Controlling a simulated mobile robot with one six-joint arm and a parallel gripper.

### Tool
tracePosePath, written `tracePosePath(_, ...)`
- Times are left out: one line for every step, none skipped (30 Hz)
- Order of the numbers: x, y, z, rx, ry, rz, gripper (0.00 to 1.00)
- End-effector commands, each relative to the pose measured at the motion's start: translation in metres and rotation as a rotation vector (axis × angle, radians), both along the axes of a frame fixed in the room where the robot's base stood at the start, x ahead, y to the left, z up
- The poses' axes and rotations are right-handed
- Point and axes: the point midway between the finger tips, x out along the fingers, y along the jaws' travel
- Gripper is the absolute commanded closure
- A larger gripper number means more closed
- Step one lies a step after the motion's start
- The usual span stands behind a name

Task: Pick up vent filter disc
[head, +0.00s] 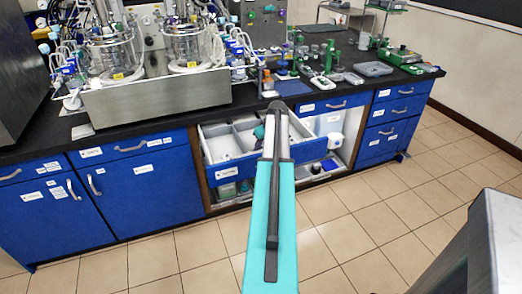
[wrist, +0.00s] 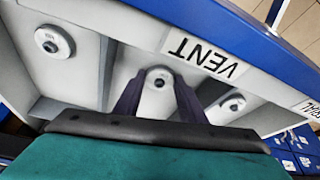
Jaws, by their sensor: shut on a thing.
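In the wrist view three round white discs show in separate compartments of an open drawer. The middle vent filter disc (wrist: 159,76) sits between the dark fingers of my gripper (wrist: 159,88), which is shut on it. One disc (wrist: 53,41) lies in the left compartment and another disc (wrist: 230,105) in the right one. An upside-down VENT label (wrist: 203,57) is on the drawer edge beside the middle disc. In the head view the open drawer (head: 222,158) is partly behind my arm, and the discs cannot be made out there.
Grey dividers (wrist: 106,70) stand close on both sides of the fingers. The blue drawer front (wrist: 240,35) lies beyond them. In the head view, glass bioreactors (head: 112,50) stand on the black bench, and bottles (head: 325,165) sit in the open space below the drawer.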

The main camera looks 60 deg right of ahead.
Motion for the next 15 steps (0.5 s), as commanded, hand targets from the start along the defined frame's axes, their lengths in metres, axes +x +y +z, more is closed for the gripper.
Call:
tracePosePath(0.000,0.000,0.000,0.000,0.000,0.000,0.84)
tracePosePath(0.000,0.000,0.000,0.000,0.000,0.000,0.84)
tracePosePath(0.000,0.000,0.000,0.000,0.000,0.000,0.84)
tracePosePath(0.000,0.000,0.000,0.000,0.000,0.000,0.84)
tracePosePath(0.000,0.000,0.001,0.000,0.000,0.000,0.84)
tracePosePath(0.000,0.000,0.002,0.000,0.000,0.000,0.84)
tracePosePath(0.000,0.000,0.003,0.000,0.000,0.000,0.84)
tracePosePath(0.000,0.000,0.004,0.000,0.000,0.000,0.84)
tracePosePath(0.000,0.000,0.005,0.000,0.000,0.000,0.84)
tracePosePath(0.000,0.000,0.007,0.000,0.000,0.000,0.84)
tracePosePath(0.000,0.000,0.009,0.000,0.000,0.000,0.84)
tracePosePath(0.000,0.000,0.013,-0.001,-0.001,0.000,0.84)
tracePosePath(0.000,-0.001,0.016,-0.001,-0.001,0.000,0.84)
tracePosePath(0.000,-0.001,0.019,-0.003,-0.001,0.000,0.84)
tracePosePath(0.000,-0.001,0.024,-0.003,-0.001,0.000,0.84)
